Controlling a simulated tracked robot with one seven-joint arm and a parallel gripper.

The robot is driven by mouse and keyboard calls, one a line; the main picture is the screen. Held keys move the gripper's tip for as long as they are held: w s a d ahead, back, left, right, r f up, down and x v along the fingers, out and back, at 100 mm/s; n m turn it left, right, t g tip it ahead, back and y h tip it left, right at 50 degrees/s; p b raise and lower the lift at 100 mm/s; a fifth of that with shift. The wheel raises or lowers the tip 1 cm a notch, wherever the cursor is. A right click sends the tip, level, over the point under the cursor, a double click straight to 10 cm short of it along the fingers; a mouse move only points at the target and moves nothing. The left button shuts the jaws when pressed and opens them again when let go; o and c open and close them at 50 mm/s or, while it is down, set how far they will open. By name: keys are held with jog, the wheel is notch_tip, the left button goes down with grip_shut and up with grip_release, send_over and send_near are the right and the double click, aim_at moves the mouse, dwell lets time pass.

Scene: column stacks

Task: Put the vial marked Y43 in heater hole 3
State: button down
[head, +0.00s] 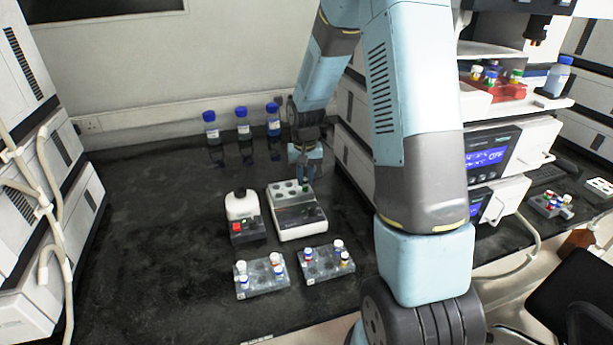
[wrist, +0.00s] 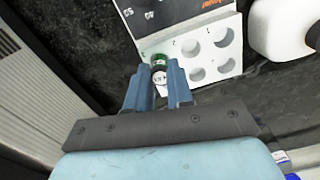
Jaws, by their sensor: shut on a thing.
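My gripper (wrist: 159,84) is shut on a vial (wrist: 159,69) with a green side and a white marked top; the marking is too small to read surely. The white heater block (wrist: 147,47) lies under it in the wrist view, and several of its round holes show empty. The vial is upright over or in the corner hole area; I cannot tell how deep it sits. In the head view, my gripper (head: 306,168) is at the back right of the heater (head: 300,228), with a bit of green between its fingers.
A white-topped device with a red switch (head: 242,212) stands left of the heater. Two clear racks (head: 262,281) (head: 327,266) with capped vials stand in front. Several blue-capped bottles (head: 243,125) stand behind. The bench is clear at left.

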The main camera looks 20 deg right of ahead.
jog(key=shift+f, duration=0.75)
dwell(0.4)
jog(key=c, duration=0.6)
grip_release()
jog(key=shift+r, duration=0.15)
jog(key=shift+r, duration=2.9)
